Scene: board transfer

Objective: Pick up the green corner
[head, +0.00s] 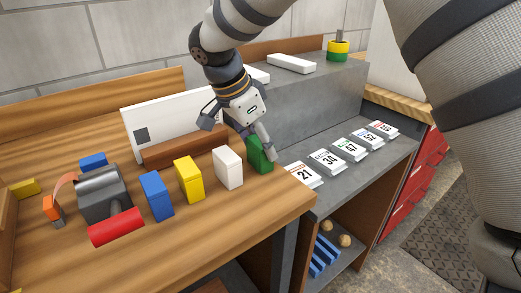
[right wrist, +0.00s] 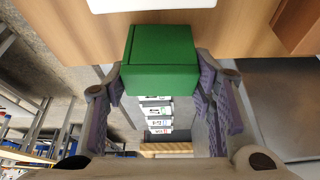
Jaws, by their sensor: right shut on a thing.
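The green corner (head: 258,157) is a green block at the right end of a row of blocks, by the right edge of the wooden table. My right gripper (head: 247,138) reaches down to it from above and behind. In the right wrist view, the green corner (right wrist: 160,62) sits between the two fingertips (right wrist: 160,85), with a finger against each side; the gripper is shut on it. The block looks upright. I cannot tell whether its base touches the table. My left gripper is not in view.
A white block (head: 228,168), a yellow block (head: 189,180) and a blue block (head: 156,196) stand to the left on the wooden table (head: 240,220). Numbered cards (head: 304,175) line the grey shelf at right.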

